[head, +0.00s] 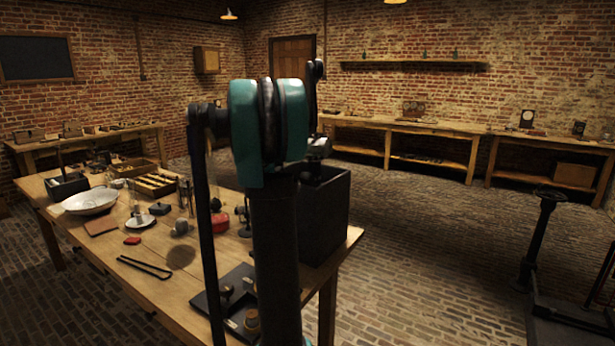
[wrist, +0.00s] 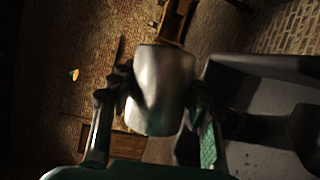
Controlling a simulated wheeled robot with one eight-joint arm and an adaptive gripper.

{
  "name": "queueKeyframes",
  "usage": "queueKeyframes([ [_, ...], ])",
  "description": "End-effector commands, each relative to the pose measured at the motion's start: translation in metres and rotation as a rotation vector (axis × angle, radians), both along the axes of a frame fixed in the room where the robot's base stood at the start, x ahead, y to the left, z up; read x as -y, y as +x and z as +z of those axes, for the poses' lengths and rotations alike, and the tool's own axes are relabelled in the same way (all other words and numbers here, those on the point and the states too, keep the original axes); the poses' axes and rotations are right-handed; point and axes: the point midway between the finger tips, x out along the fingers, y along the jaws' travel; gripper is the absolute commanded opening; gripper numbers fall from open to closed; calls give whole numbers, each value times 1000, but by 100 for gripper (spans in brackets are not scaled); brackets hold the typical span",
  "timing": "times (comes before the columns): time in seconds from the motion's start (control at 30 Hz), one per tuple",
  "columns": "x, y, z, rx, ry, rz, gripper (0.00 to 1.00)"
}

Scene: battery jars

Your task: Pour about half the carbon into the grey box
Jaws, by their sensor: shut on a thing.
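My gripper (wrist: 155,98) is shut on a silvery metal cup (wrist: 160,75), with one finger on each side of it in the wrist view. The cup's contents are not visible, so I cannot tell how much carbon is in it. A tall dark grey box (head: 326,218) stands at the table's right corner in the head view. A large grey form beside the cup in the wrist view appears to be this box (wrist: 255,68). In the head view my arm hides most of my gripper, which is above the box.
The wooden table (head: 185,262) holds a white dish (head: 90,202), black tongs (head: 146,267), a red container (head: 220,222), a wooden tray (head: 155,184) and a dark base with small parts, partly behind my arm. The brick floor to the right is open, with a stand (head: 540,235) there.

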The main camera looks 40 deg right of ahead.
Motion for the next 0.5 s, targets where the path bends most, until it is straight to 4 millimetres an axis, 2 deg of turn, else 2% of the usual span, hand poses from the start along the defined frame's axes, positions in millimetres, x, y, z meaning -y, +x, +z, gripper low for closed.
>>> queueKeyframes([
  [0.5, -1, 1, -1, -38, -18, -1, 17],
])
